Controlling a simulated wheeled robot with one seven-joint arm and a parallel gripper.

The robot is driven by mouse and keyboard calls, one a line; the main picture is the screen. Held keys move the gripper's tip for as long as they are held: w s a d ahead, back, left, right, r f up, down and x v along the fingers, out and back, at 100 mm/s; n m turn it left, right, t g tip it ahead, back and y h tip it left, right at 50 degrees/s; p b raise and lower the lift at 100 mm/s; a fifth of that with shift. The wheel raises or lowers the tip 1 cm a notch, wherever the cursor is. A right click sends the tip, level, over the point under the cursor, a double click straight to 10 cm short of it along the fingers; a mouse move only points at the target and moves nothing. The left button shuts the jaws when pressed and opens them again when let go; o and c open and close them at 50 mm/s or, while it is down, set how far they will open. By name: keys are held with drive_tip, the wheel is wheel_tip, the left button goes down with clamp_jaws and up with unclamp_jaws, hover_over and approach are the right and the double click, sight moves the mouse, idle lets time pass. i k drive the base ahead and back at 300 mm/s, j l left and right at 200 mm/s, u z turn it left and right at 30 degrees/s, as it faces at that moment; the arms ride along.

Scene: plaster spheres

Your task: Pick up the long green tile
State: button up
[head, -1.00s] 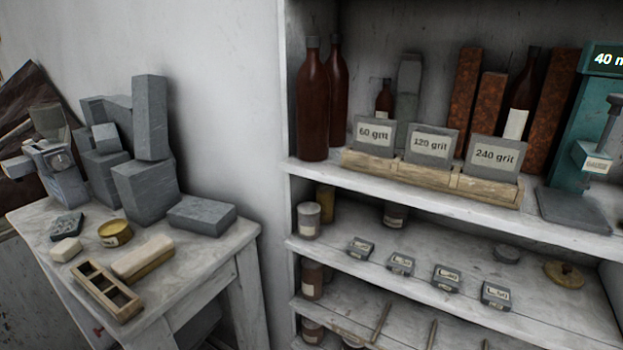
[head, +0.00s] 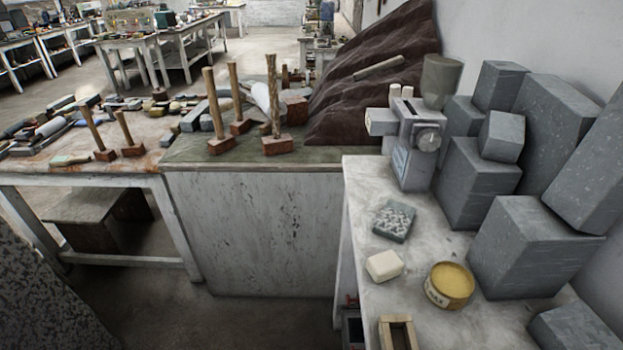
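I cannot make out a long green tile for certain in the head view. A small pale green, flat item (head: 70,160) lies near the front edge of the left workbench, but it is too small to tell what it is. My gripper is not in view.
A white table (head: 375,290) at right holds grey stone blocks (head: 535,240), a yellow tin (head: 449,285), a white block (head: 384,265) and a small grey grid-topped block (head: 394,221). Mallets (head: 240,125) stand on a cabinet (head: 255,230). Cluttered benches (head: 125,40) stand far back. Floor (head: 190,315) shows in front.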

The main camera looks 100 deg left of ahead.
sight(393, 223)
drive_tip(key=u, duration=1.75)
